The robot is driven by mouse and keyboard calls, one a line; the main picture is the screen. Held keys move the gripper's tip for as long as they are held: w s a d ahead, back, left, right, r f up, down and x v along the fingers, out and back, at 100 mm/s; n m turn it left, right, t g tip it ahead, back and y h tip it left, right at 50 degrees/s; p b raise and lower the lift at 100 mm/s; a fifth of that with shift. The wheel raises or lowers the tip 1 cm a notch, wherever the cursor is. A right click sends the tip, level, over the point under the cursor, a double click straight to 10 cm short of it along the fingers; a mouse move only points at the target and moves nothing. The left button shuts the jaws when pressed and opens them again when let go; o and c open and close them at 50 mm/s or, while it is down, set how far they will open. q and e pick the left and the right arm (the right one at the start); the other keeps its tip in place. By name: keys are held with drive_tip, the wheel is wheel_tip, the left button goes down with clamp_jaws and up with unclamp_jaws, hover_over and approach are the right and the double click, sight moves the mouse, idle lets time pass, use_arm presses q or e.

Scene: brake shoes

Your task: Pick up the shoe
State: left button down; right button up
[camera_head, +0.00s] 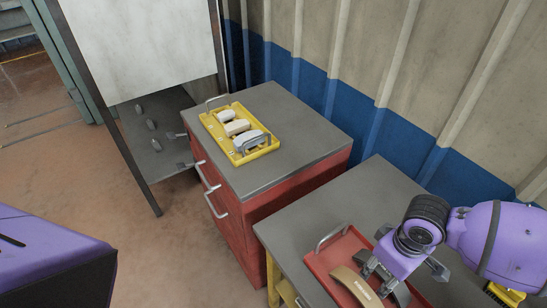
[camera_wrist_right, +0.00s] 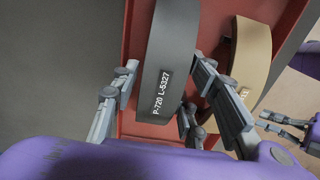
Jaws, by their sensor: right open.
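A dark grey curved brake shoe (camera_wrist_right: 168,80) with the white text "P-720 L-5327" lies in a red tray (camera_wrist_right: 135,118), seen in the right wrist view. A tan curved shoe (camera_wrist_right: 252,62) lies beside it and also shows in the head view (camera_head: 354,287). My right gripper (camera_wrist_right: 160,98) is open, with its fingers on either side of the grey shoe; contact cannot be told. In the head view my right gripper (camera_head: 388,277) hides most of the grey shoe. Grey jointed parts at the right edge of the wrist view may be my left gripper (camera_wrist_right: 285,127).
The red tray (camera_head: 322,262) has a raised metal handle and sits on a grey-topped table (camera_head: 290,228). A red cabinet (camera_head: 255,205) behind it carries a yellow tray (camera_head: 207,119) with several pale parts. A corrugated wall (camera_head: 400,75) stands close behind.

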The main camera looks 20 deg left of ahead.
drive_tip(key=shift+f, duration=0.35)
drive_tip(key=shift+r, duration=0.1)
clamp_jaws()
